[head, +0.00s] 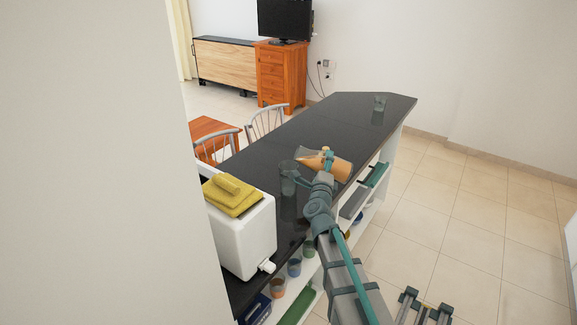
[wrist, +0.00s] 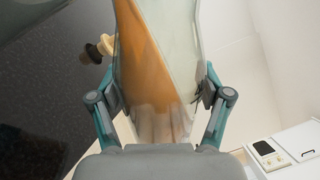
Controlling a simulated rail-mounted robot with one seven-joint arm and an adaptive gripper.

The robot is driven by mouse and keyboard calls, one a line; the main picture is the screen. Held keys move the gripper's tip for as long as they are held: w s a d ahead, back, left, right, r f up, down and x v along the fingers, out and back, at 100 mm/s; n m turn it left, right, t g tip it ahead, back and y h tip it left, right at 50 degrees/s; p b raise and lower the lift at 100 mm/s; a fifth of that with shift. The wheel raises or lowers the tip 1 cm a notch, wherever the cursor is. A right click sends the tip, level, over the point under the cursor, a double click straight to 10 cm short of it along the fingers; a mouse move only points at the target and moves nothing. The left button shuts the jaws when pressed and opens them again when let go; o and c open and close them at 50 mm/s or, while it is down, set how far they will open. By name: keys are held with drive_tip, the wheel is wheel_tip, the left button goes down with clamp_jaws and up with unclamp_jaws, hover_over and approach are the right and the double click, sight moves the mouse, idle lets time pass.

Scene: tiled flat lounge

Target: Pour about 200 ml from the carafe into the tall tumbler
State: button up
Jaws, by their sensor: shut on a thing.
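The carafe (head: 340,169) is glass with orange liquid in it and lies tilted almost on its side above the dark counter. My gripper (head: 326,163) is shut around it. In the wrist view the carafe (wrist: 155,50) sits between both fingers, its orange liquid slanting along the left side. A tall clear tumbler (head: 288,180) stands upright on the counter, just left of the carafe's left end. I cannot make out a stream or the tumbler's fill level. A grey translucent shape at the wrist view's upper left may be the tumbler.
Another glass (head: 380,103) stands at the counter's far end. A white dispenser (head: 240,238) with yellow cloths (head: 232,196) on top stands at the near left. Cups sit on shelves below the counter (head: 345,112). A small cream-and-black knob (wrist: 97,49) shows beside the carafe. The counter's far half is mostly clear.

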drive_tip(key=shift+d+r+n, duration=0.1)
drive_tip(key=shift+n, duration=0.3)
idle(0.6)
drive_tip(key=shift+a+r+n+p, duration=0.45)
drive_tip(key=shift+r+n+p, duration=0.25)
drive_tip(key=shift+n+p, duration=0.25)
idle(3.6)
